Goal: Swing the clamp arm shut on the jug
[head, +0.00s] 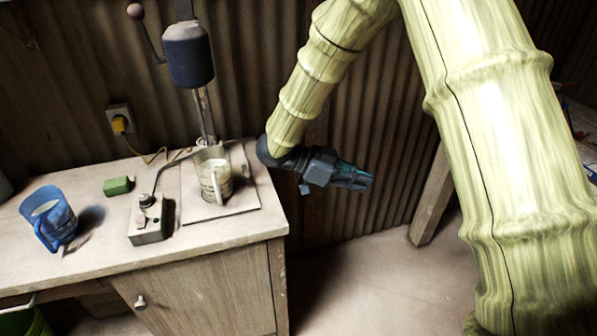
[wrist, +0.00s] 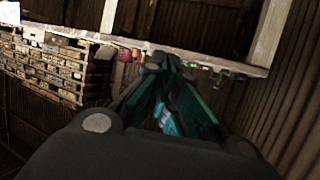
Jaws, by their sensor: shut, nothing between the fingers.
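A pale jug-like vessel (head: 213,172) stands upright on a flat base plate (head: 243,192) under a press. A pale upright bar (head: 217,189) is at its front; I cannot tell whether it is a handle or the clamp arm. No clamp arm can be made out clearly. A blue jug (head: 55,222) stands at the left of the bench. My gripper (head: 366,180) is to the right of the bench's edge, apart from everything and pointing right. In the wrist view its dark teal fingers (wrist: 155,62) meet at the tips, with nothing between them.
The press head (head: 188,56) with its ball-ended lever (head: 136,12) rises above the plate. A switch box (head: 149,221) and a green block (head: 117,186) lie on the bench (head: 95,255). A wooden post (head: 433,195) stands right of my gripper. Pallets (wrist: 45,65) show in the wrist view.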

